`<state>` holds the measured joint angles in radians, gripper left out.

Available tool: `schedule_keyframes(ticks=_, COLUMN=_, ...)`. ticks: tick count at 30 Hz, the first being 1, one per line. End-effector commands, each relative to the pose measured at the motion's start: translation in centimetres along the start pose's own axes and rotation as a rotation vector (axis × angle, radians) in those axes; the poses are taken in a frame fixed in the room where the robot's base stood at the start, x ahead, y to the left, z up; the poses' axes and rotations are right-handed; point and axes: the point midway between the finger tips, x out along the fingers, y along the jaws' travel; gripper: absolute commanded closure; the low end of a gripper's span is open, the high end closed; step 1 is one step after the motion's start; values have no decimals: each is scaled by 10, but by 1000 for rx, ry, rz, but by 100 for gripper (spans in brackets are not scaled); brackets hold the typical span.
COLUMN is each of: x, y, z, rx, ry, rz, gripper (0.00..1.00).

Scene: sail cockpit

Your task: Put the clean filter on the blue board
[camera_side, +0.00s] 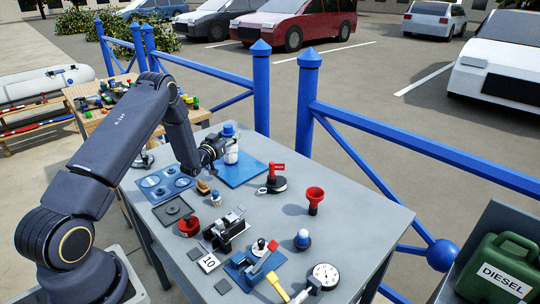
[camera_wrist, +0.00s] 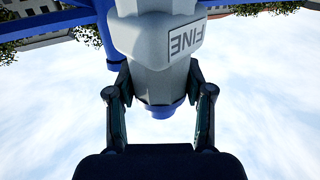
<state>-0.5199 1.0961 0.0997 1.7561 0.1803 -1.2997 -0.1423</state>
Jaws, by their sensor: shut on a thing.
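The filter (camera_side: 231,154) is a white cylinder with a blue top, seen upright over the back left part of the blue board (camera_side: 246,172). In the wrist view the filter (camera_wrist: 158,82) fills the upper middle, with a "FINE" label and a blue end. My gripper (camera_side: 217,150) is shut on the filter from its left side; in the wrist view its fingers (camera_wrist: 158,95) lie on both sides of the body. I cannot tell whether the filter's bottom touches the board. The board's front and right parts are bare.
A round black part with a red handle (camera_side: 275,177) stands just right of the board. A blue tray with round recesses (camera_side: 165,184) lies left of it. A red funnel (camera_side: 315,198) and a black clamp (camera_side: 226,230) stand nearer. Blue railing (camera_side: 262,95) runs behind the table.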

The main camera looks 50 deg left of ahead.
Motion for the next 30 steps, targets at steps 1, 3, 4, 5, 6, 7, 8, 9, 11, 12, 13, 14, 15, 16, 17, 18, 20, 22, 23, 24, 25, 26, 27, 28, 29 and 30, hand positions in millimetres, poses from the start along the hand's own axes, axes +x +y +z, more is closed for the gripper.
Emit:
schedule_keyframes(ticks=1, x=0, y=0, z=-1, rx=0, ry=2, rz=0, gripper=86)
schedule_keyframes(ticks=3, x=0, y=0, z=-1, rx=0, ry=2, rz=0, gripper=86)
schedule_keyframes(ticks=4, x=0, y=0, z=-1, rx=0, ry=2, rz=0, gripper=86)
schedule_keyframes(ticks=5, x=0, y=0, z=-1, rx=0, ry=2, rz=0, gripper=86)
schedule_keyframes(ticks=6, x=0, y=0, z=-1, rx=0, ry=2, rz=0, gripper=86)
schedule_keyframes(ticks=7, x=0, y=0, z=0, rx=0, ry=2, rz=0, gripper=86)
schedule_keyframes(ticks=8, x=0, y=0, z=1, rx=0, ry=1, rz=0, gripper=86)
schedule_keyframes(ticks=9, x=0, y=0, z=2, rx=0, ry=1, rz=0, gripper=86)
schedule_keyframes(ticks=11, x=0, y=0, z=2, rx=0, ry=1, rz=0, gripper=42)
schedule_keyframes(ticks=12, x=0, y=0, z=2, rx=0, ry=1, rz=0, gripper=38)
schedule_keyframes(ticks=13, x=0, y=0, z=2, rx=0, ry=1, rz=0, gripper=35)
schedule_keyframes(ticks=14, x=0, y=0, z=2, rx=0, ry=1, rz=0, gripper=32)
schedule_keyframes(ticks=15, x=0, y=0, z=2, rx=0, ry=1, rz=0, gripper=28)
schedule_keyframes(ticks=16, x=0, y=0, z=2, rx=0, ry=1, rz=0, gripper=24)
schedule_keyframes(ticks=17, x=0, y=0, z=2, rx=0, ry=1, rz=0, gripper=23)
schedule_keyframes(ticks=18, x=0, y=0, z=2, rx=0, ry=1, rz=0, gripper=23)
schedule_keyframes(ticks=20, x=0, y=0, z=2, rx=0, ry=1, rz=0, gripper=23)
schedule_keyframes(ticks=22, x=0, y=0, z=2, rx=1, ry=1, rz=0, gripper=23)
schedule_keyframes(ticks=23, x=0, y=0, z=2, rx=1, ry=1, rz=0, gripper=23)
schedule_keyframes(ticks=24, x=0, y=0, z=2, rx=1, ry=1, rz=0, gripper=23)
schedule_keyframes(ticks=25, x=0, y=0, z=1, rx=1, ry=1, rz=0, gripper=23)
schedule_keyframes(ticks=26, x=0, y=0, z=0, rx=1, ry=2, rz=0, gripper=23)
schedule_keyframes(ticks=27, x=0, y=0, z=-2, rx=1, ry=3, rz=0, gripper=23)
schedule_keyframes(ticks=28, x=-3, y=0, z=-2, rx=1, ry=0, rz=-1, gripper=23)
schedule_keyframes(ticks=29, x=-7, y=0, z=-1, rx=0, ry=-1, rz=-1, gripper=23)
schedule_keyframes(ticks=30, x=-12, y=0, z=-1, rx=0, ry=0, rz=-1, gripper=23)
